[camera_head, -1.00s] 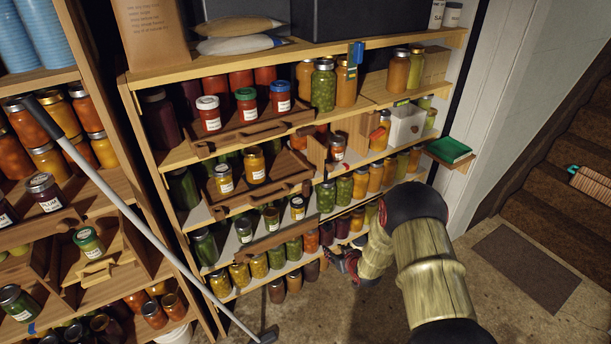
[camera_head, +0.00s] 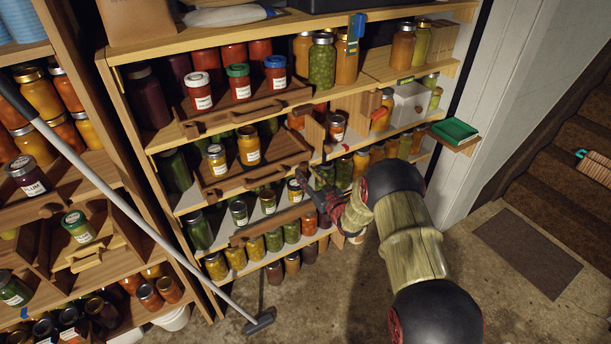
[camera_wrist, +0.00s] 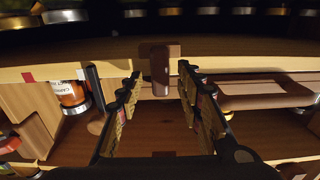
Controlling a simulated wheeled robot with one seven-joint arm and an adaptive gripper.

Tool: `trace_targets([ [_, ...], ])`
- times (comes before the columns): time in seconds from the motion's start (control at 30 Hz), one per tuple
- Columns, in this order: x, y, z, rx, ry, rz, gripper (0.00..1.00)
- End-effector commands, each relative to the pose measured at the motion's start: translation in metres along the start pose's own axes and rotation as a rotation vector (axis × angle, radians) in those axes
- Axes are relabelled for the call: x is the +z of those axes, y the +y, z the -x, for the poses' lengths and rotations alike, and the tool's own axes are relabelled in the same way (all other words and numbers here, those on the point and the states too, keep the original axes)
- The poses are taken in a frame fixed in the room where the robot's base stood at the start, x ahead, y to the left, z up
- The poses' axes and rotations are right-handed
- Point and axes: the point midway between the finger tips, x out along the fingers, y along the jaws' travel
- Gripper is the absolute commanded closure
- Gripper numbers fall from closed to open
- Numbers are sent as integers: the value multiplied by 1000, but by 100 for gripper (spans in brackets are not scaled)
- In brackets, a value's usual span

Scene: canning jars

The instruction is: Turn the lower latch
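A small dark-brown wooden block, which looks like the latch (camera_wrist: 160,58), sits upright on the pale shelf edge in the wrist view. My gripper (camera_wrist: 159,74) is open, with one finger on each side of the block. The fingers look apart from it, though the depth of the gap is hard to judge. In the head view my gripper (camera_head: 316,196) is in front of the middle shelves, just right of the lower wooden tray front (camera_head: 270,224). The latch cannot be made out clearly there.
A brown tray with a handle (camera_wrist: 262,93) is right of the fingers in the wrist view. Jars crowd the shelves. A grey pole (camera_head: 135,215) leans across the left side. A green box (camera_head: 454,131) sits on a side ledge.

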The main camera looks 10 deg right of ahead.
Motion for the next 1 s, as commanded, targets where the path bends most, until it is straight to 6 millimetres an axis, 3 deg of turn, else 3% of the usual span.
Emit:
trace_targets([
  [0.13,0,-1,-10,-1,0,1,64],
  [0.43,0,0,-12,0,-1,0,64],
  [1.0,0,0,-12,0,0,0,97],
])
